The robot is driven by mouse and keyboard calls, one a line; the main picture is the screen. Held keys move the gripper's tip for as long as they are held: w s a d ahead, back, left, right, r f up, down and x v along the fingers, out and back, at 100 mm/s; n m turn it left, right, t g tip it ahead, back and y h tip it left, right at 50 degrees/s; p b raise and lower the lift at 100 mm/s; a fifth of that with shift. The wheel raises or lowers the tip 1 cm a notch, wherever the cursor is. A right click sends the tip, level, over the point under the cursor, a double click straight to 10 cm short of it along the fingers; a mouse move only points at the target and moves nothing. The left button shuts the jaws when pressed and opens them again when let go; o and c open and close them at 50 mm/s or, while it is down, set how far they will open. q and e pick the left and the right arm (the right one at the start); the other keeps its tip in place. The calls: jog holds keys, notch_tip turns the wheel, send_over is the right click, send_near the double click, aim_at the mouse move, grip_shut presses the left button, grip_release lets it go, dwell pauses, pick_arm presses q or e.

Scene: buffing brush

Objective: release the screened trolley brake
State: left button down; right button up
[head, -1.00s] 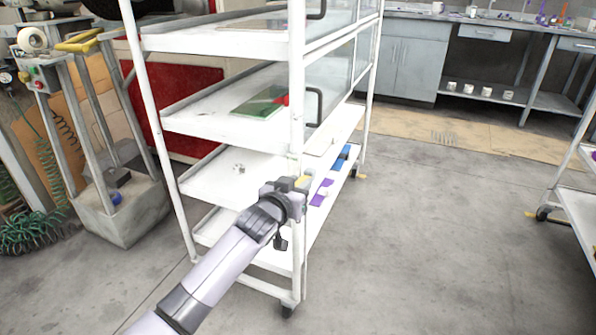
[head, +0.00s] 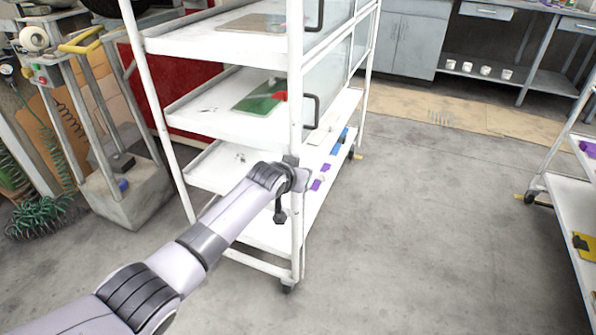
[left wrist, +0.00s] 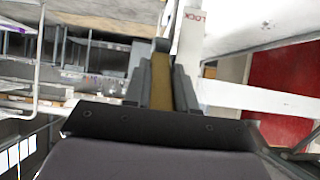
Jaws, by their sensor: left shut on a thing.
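The white trolley (head: 296,120) stands in the middle of the head view, with shelves and clear side panels. My left gripper (head: 303,178) is at its near corner post, at lower-shelf height. In the left wrist view my left gripper (left wrist: 162,62) is shut on a narrow tan-yellow piece (left wrist: 159,85). Most of this piece is hidden between the fingers, and I cannot tell whether it is the brake's handle. A white bar with the red word LOCK (left wrist: 193,18) is just beyond the fingertips, to the right. My right gripper is not in view.
A green board (head: 262,104) lies on a trolley shelf. Purple pieces (head: 317,184) and a blue piece (head: 339,142) are on a lower shelf. A second white trolley (head: 560,195) stands at right. A grey-framed machine (head: 130,200) is at left. The floor between the trolleys is clear.

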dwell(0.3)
pick_arm(q)
jog(key=c, duration=0.9)
grip_release()
jog(key=shift+r, duration=0.1)
jog(key=shift+p+v, duration=0.9)
jog(key=shift+v, duration=0.2)
jog(key=shift+p+v, duration=0.8)
jog(key=shift+v, duration=1.65)
